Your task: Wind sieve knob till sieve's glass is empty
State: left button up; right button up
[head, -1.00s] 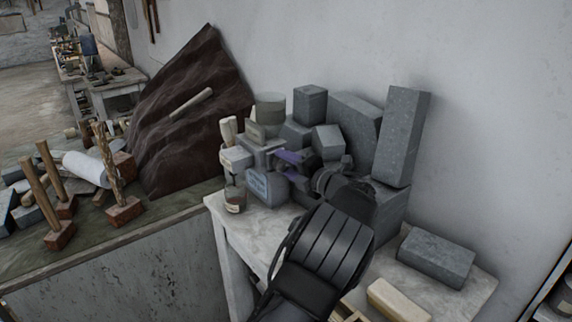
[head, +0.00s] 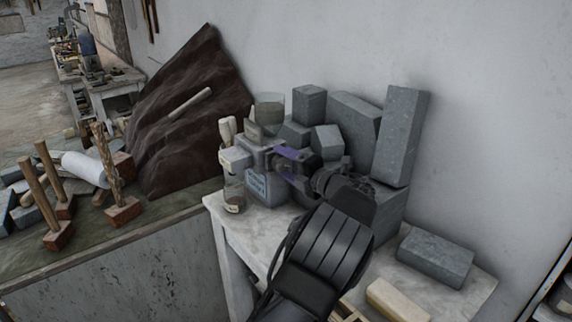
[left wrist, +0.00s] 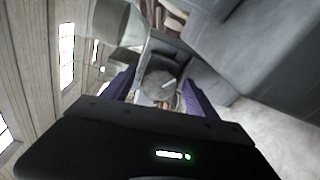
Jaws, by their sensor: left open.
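The sieve (head: 262,185) is a grey box-shaped machine with a blue label, standing on the left end of the pale table. A clear glass (head: 270,103) sits on its top; its contents are hard to make out. A small glass jar (head: 234,197) stands at its left front. My left gripper (head: 284,164) is at the sieve's right side, its purple fingers blurred. In the left wrist view, the open fingers (left wrist: 160,95) stand on either side of a round grey knob (left wrist: 160,82), with no clear contact visible. My right gripper is not in view.
Grey stone blocks (head: 400,135) are piled behind and right of the sieve. A flat block (head: 436,257) and a cream block (head: 398,300) lie on the table (head: 236,222) at right. Wooden mallets (head: 57,232) stand on the left bench.

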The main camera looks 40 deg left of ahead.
pick_arm(q)
jog(key=shift+s+d, duration=0.1)
jog(key=shift+d, duration=0.45)
jog(key=b+v, duration=0.2)
jog(key=v, duration=0.4)
jog(key=shift+d, duration=0.35)
jog(key=shift+s+r, duration=0.1)
